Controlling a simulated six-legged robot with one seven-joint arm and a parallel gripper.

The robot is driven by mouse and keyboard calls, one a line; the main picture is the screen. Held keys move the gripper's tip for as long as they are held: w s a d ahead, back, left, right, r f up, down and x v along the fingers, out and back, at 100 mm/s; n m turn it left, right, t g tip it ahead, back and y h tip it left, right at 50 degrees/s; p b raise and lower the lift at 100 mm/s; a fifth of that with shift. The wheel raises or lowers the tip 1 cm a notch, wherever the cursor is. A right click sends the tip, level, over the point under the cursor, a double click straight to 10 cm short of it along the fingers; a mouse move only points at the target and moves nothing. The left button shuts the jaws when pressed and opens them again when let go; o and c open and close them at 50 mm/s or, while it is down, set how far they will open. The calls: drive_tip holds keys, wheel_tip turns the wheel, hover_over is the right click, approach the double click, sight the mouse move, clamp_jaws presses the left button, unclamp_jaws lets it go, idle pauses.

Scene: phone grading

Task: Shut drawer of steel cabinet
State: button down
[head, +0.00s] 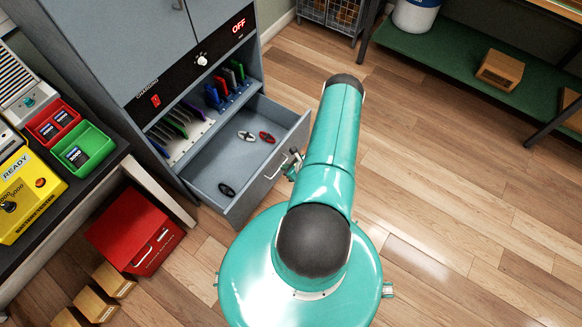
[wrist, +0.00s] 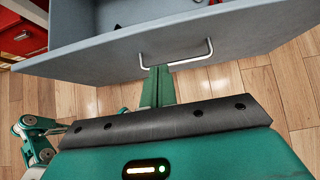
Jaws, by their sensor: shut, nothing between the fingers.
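The steel cabinet (head: 150,40) is grey and stands at the upper left in the head view. Its bottom drawer (head: 283,177) is pulled well out, with a few small dark and red items lying inside. The drawer's grey front, with a bar handle, fills the top of the wrist view (wrist: 110,58). The handle (wrist: 178,62) is right ahead of my gripper (wrist: 158,72). My gripper's green fingers are together and empty, with their tips at or just short of the drawer front by the handle's left end; contact cannot be told. In the head view my arm mostly hides the gripper.
A red metal box (head: 133,232) stands on the floor left of the drawer. Small cardboard boxes (head: 98,303) lie below it. A bench with a yellow tester (head: 30,193) is at the left. The wooden floor to the right is clear up to a green shelf (head: 450,70).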

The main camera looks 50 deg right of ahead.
sight(270, 163)
drive_tip(key=w, duration=0.2)
drive_tip(key=w+f, duration=0.1)
drive_tip(key=w, duration=0.1)
drive_tip(key=w+f, duration=0.1)
drive_tip(key=w, duration=0.1)
drive_tip(key=shift+a, duration=0.3)
drive_tip(key=shift+r, duration=0.1)
